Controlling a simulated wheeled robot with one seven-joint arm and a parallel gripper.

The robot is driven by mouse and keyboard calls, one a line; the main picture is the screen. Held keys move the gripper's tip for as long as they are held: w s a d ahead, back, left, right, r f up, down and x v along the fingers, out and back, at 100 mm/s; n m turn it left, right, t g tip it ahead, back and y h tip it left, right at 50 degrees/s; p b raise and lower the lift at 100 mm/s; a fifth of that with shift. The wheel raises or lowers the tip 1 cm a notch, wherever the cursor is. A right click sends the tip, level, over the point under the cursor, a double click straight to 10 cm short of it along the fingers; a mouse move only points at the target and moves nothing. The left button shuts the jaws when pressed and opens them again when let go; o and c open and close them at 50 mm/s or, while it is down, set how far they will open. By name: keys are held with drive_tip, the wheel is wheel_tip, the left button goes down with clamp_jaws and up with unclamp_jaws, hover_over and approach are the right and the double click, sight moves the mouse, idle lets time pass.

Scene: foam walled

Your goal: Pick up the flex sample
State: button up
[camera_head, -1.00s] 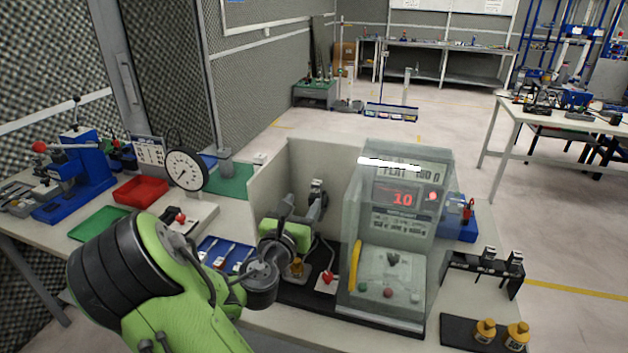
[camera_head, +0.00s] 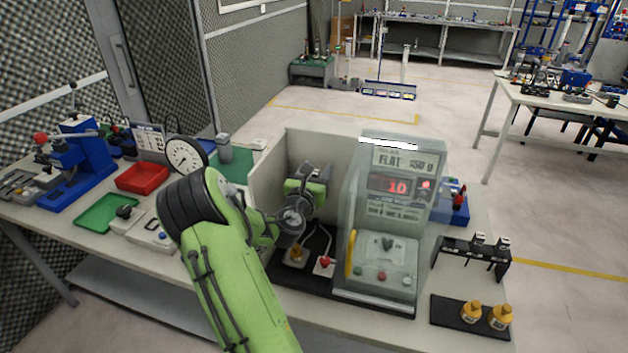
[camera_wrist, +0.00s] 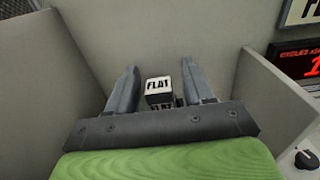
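No part that I can clearly read as the flex sample shows. In the wrist view, a small block labelled "FLAT" (camera_wrist: 158,84) stands between and a little beyond the fingers of my gripper (camera_wrist: 160,67), with a gap on both sides. A second, partly hidden label shows just below it. My gripper is open. In the head view, my gripper (camera_head: 312,172) reaches into the pale walled bay (camera_head: 268,180) left of the display machine (camera_head: 385,220). That machine reads "FLAT" and a red "10". The block is hidden or too small to tell there.
A black rack (camera_head: 468,252) with small dark-topped pieces stands right of the machine. A red tray (camera_head: 143,178), green tray (camera_head: 103,213) and dial gauge (camera_head: 185,156) stand left. Bay walls are close around my gripper.

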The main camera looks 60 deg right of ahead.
clamp_jaws()
drive_tip(key=shift+r, duration=0.15)
wheel_tip(320, 180, up, 28)
drive_tip(key=p, duration=1.1)
drive_tip(key=shift+p, duration=0.35)
